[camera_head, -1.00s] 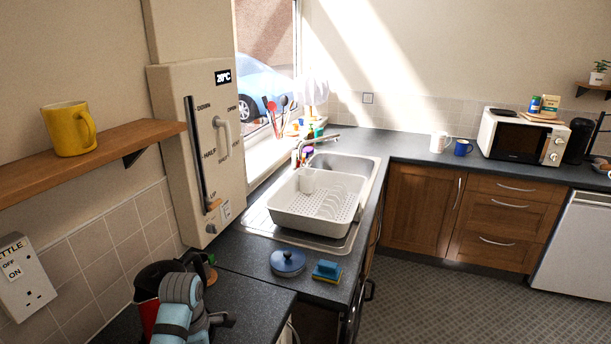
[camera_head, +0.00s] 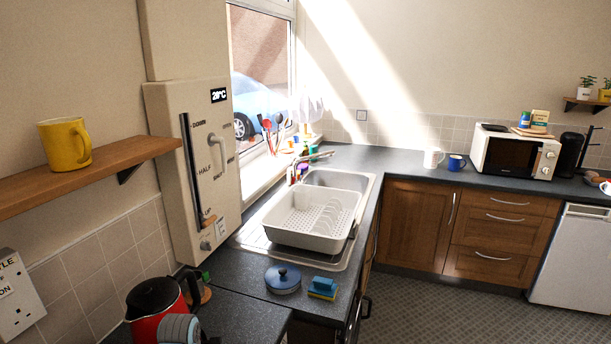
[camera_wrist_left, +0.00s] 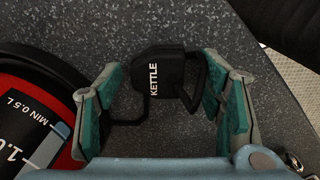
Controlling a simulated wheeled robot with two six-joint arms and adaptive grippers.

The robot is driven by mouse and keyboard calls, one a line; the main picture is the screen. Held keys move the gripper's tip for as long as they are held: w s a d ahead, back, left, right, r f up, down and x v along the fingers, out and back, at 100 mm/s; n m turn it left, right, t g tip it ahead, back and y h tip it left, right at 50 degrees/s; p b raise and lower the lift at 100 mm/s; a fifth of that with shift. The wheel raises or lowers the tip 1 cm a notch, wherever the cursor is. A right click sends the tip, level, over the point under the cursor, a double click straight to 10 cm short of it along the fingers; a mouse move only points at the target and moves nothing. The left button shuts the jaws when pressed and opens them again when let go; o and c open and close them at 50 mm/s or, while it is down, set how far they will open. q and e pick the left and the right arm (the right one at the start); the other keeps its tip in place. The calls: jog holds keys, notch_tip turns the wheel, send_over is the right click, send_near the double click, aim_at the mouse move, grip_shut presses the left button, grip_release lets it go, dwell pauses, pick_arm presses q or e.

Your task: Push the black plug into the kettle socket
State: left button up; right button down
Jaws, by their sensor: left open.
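The black plug (camera_wrist_left: 158,78), marked KETTLE, lies on the dark worktop in the left wrist view. A black loop-shaped part sits at its right and a black cable runs from its left. My left gripper (camera_wrist_left: 165,105) is open, its teal fingers apart on either side of the plug, not closed on it. The plug is hidden in the head view. The kettle socket (camera_head: 18,300) is a white wall plate at the left edge, partly cut off, with its switch above the holes. My right gripper is not in view.
The red and black kettle (camera_head: 152,300) stands on the near worktop; it also shows close to the left finger in the wrist view (camera_wrist_left: 30,100). A blue lidded pot (camera_head: 283,277) and a sponge (camera_head: 323,287) lie farther right. A wooden shelf (camera_head: 90,178) juts from the wall above.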

pick_arm(q)
jog(key=shift+p, duration=0.5)
dwell(0.6)
grip_shut()
jog(key=shift+r, duration=3)
